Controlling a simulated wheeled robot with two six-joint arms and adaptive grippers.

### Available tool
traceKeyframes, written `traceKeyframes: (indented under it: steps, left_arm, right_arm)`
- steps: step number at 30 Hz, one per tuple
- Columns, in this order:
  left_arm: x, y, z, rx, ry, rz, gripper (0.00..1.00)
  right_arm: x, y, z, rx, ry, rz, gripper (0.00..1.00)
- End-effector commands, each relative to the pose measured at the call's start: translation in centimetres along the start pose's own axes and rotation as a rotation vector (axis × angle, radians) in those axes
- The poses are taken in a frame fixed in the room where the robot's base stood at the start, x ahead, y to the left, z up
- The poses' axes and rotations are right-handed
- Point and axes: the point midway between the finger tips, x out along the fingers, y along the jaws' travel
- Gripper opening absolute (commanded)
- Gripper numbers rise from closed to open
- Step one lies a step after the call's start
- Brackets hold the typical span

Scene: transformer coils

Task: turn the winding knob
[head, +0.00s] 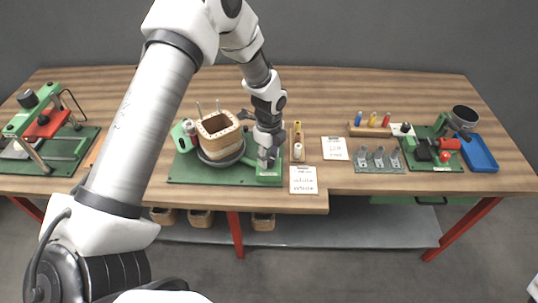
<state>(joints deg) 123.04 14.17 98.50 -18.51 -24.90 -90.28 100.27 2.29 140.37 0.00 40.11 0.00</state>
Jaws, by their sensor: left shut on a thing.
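The winding machine stands on a green base plate (210,177) left of the table's middle. A square wooden coil form (219,134) sits on its dark round turntable (221,158), with thin posts at its back. A small green box (269,175) stands at the right end of the base plate. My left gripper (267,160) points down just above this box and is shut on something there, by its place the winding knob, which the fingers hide. The knob's angle cannot be told.
A wooden holder (297,148) with small spools and white cards (304,180) lie close right of the gripper. Farther right are grey brackets (380,160), a green fixture (433,150) and a blue tray (478,153). A green-and-red press (45,125) stands far left. The table's back is clear.

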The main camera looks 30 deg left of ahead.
Motion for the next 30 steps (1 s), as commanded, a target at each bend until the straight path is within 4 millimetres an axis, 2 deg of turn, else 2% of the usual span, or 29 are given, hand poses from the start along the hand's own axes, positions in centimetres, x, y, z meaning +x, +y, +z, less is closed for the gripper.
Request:
traceKeyframes:
  steps: [16,17,18,19,30]
  left_arm:
    - [-0.08,-0.10,0.03,-0.001,0.000,-0.003,0.07]
    - [-0.08,-0.10,0.03,-0.001,0.000,-0.003,0.45]
    - [-0.08,-0.11,0.03,-0.001,0.000,-0.003,0.59]
    - [-0.07,-0.10,0.03,-0.001,0.000,-0.003,0.66]
    - [-0.50,-0.06,0.01,-0.001,0.000,-0.002,0.66]
  right_arm:
    - [-0.01,0.00,0.00,0.000,0.000,0.000,0.40]
    - [-0.01,0.00,0.00,0.000,0.000,0.000,0.40]
    - [-0.01,0.00,0.00,0.000,0.000,0.000,0.40]
    - [-0.01,0.00,0.00,0.000,0.000,0.000,0.40]
    - [-0.02,0.00,0.00,0.000,0.000,0.000,0.40]
